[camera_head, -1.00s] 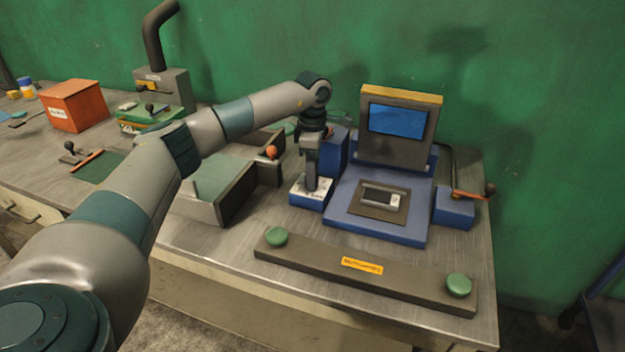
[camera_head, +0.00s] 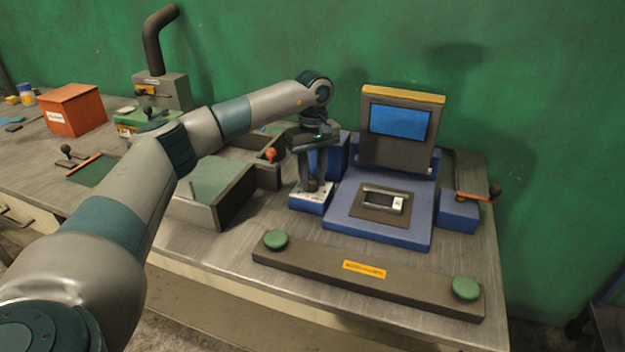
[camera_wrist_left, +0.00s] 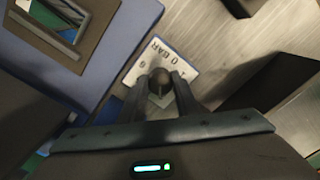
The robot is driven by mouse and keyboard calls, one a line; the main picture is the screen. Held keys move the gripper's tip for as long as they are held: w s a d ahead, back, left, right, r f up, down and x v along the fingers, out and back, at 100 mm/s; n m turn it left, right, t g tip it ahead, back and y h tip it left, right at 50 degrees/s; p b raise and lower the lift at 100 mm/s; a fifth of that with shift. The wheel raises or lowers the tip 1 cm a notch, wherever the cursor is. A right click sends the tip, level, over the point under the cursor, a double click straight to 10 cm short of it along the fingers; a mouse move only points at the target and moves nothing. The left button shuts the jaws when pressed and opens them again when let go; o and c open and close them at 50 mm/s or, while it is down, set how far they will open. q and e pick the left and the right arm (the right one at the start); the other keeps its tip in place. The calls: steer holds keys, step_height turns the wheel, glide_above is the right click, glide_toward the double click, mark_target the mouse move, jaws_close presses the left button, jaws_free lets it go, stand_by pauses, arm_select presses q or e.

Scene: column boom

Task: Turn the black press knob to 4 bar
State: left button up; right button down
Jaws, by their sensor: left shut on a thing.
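The black press knob (camera_wrist_left: 161,78) sits on a white-topped dial plate with "0 BAR" lettering, seen in the left wrist view. In the head view the dial plate (camera_head: 298,197) tops a small blue block (camera_head: 309,207) at the front left of the blue press (camera_head: 376,232). My left gripper (camera_head: 315,185) points straight down over this block, and its two fingers are shut on the knob, one on each side. The fingers (camera_wrist_left: 161,82) also show in the left wrist view. The knob's pointer setting cannot be read. My right gripper is not in view.
The press has a blue screen (camera_head: 399,120) and a metal piece (camera_head: 384,200) on its bed. A dark bar (camera_head: 320,260) with two green buttons lies in front. A grey open tray (camera_head: 232,203) stands left, and a crank lever (camera_head: 478,197) right. A green wall is behind.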

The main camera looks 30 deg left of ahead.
arm_select(q)
steer(key=m, duration=0.4)
steer(key=shift+m+b, duration=0.3)
steer(key=shift+b, duration=0.05)
steer(key=shift+r+m, duration=0.1)
steer(key=shift+m, duration=1.3)
steer(key=shift+a, duration=0.1)
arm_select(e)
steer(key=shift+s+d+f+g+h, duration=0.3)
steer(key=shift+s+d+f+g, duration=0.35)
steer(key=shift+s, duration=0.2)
